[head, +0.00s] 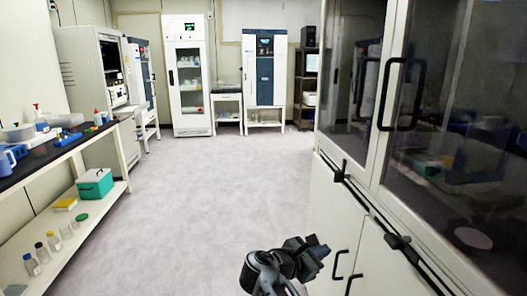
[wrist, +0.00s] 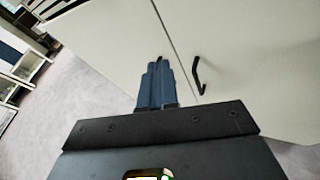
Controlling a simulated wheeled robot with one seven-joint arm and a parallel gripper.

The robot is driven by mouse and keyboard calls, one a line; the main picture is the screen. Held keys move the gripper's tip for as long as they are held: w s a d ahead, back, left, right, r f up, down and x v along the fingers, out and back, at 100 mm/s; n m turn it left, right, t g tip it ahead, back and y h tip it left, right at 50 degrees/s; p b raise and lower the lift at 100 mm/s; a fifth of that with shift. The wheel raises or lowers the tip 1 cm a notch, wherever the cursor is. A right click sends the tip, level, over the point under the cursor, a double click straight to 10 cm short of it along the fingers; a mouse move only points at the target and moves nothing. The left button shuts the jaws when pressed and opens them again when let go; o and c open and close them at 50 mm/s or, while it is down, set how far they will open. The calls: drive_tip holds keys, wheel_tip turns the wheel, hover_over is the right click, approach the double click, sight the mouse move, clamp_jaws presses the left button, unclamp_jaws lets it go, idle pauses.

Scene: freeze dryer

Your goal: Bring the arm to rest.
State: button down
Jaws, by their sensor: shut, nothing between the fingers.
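My gripper (wrist: 157,68) shows in the wrist view with its two dark blue fingers pressed together and nothing between them. It points toward pale cabinet doors (wrist: 240,40) with a black handle (wrist: 198,76) just right of the fingertips. I cannot tell the exact gap, but no contact shows. In the head view the end of my arm shows at the bottom centre, left of the lower cabinet doors (head: 330,225). The fingers are hard to make out there.
A tall glass-fronted cabinet (head: 395,100) stands on the right. A bench (head: 75,147) with bottles and a green box (head: 95,187) runs along the left. A white fridge (head: 188,75) and a blue-white unit (head: 264,70) stand at the back. The floor (head: 200,190) between is clear.

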drive_tip(key=s+d+f+m+y, duration=0.25)
drive_tip(key=s+f+y, duration=0.35)
drive_tip(key=s+f, duration=1.05)
drive_tip(key=s+f+m+t+y, duration=0.1)
drive_tip(key=s+f+m+y, duration=0.15)
drive_tip(key=s, duration=0.55)
drive_tip(key=s+f+m+y, duration=0.2)
drive_tip(key=s+m, duration=0.1)
drive_tip(key=s, duration=0.4)
drive_tip(key=s+r+m+t+y, duration=0.2)
drive_tip(key=s+r+m, duration=0.55)
drive_tip(key=s, duration=0.75)
drive_tip(key=s+d+r+m+t, duration=0.1)
drive_tip(key=s+r+m, duration=0.2)
drive_tip(key=r, duration=0.7)
drive_tip(key=s+d+r+m+t, duration=0.2)
drive_tip(key=s+r, duration=0.5)
drive_tip(key=r, duration=0.4)
drive_tip(key=shift+r+m+h, duration=0.15)
drive_tip(key=shift+m+h, duration=0.2)
drive_tip(key=shift+m, duration=0.5)
